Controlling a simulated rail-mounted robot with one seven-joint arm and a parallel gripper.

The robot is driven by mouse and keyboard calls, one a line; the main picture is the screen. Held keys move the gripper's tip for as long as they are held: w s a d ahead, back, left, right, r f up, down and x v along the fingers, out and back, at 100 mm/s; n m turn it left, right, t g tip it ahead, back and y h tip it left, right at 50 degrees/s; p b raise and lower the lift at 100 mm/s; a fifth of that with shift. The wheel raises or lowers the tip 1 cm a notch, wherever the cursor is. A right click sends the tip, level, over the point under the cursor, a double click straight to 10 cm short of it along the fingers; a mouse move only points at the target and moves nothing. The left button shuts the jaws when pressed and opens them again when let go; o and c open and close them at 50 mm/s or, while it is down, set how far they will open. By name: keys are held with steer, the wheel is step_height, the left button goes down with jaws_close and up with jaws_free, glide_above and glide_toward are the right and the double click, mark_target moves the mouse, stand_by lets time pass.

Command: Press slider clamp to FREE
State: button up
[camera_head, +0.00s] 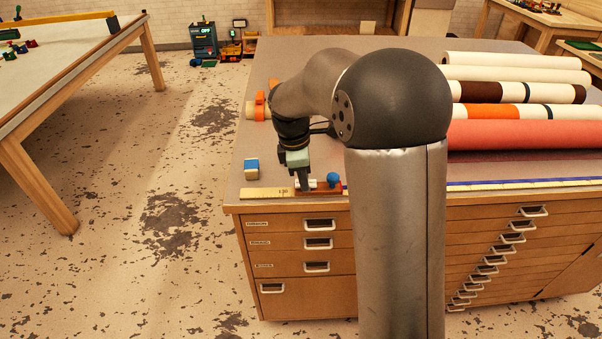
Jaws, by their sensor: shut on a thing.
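The slider clamp (327,187) is a small reddish-brown block with a blue knob (334,178) and a pale part on its left. It sits on a yellow and blue rail (265,193) along the front edge of the cabinet top. My gripper (304,187) points down at the clamp's left part, with its dark fingers shut on it. The fingers hide some of the clamp. A FREE marking cannot be read from here; small dark marks show on the yellow strip left of the fingers.
A small blue and cream block (251,169) stands left of my gripper. An orange-banded roll (258,107) lies behind it. Several large rolls (520,135) fill the right of the cabinet top (242,150). My arm hides the middle. Another table (60,80) stands at left.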

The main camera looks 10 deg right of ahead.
steer(key=shift+d+t+y, duration=0.3)
steer(key=shift+y, duration=0.9)
steer(key=o, duration=1)
steer(key=shift+r, duration=0.1)
steer(key=r, duration=1.7)
steer(key=shift+s+d+r, duration=0.1)
steer(key=shift+d+r, duration=0.1)
steer(key=shift+d, duration=0.15)
steer(key=s+f+m, duration=0.5)
steer(key=s, duration=0.4)
steer(key=s+f+m, duration=0.5)
steer(key=s+f, duration=0.1)
steer(key=s, duration=0.3)
steer(key=s+a+f+m, duration=0.1)
steer(key=s+f+m, duration=0.4)
steer(key=s, duration=0.4)
steer(key=shift+f+m+h, duration=0.2)
steer(key=shift+m+h, duration=0.1)
steer(key=shift+m, duration=0.1)
